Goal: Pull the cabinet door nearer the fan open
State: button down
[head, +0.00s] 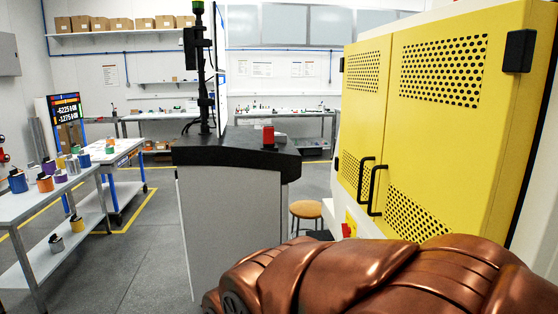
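A yellow cabinet stands at the right with two perforated doors, a left door (362,112) and a wider-looking right door (425,135). Both look shut. Each has a black bar handle near the middle seam: the left handle (361,180) and the right handle (373,192). I cannot make out a fan, so I cannot tell which door is nearer to it. My copper-coloured arm fills the bottom right and hides the lower part of the right door. My gripper is not in view, and nothing is seen touching either handle.
A grey pedestal with a black top (235,150) stands left of the cabinet, with a red-topped item (268,136) on it. A wooden stool (306,209) stands between them. Workbenches (50,195) with coloured containers line the left. Grey floor (135,255) is open at lower left.

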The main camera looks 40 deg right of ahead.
aim_at(466, 93)
jog(key=z, duration=1.55)
jog(key=k, duration=1.3)
jog(key=u, duration=1.05)
jog(key=i, duration=1.35)
jog(key=z, duration=0.6)
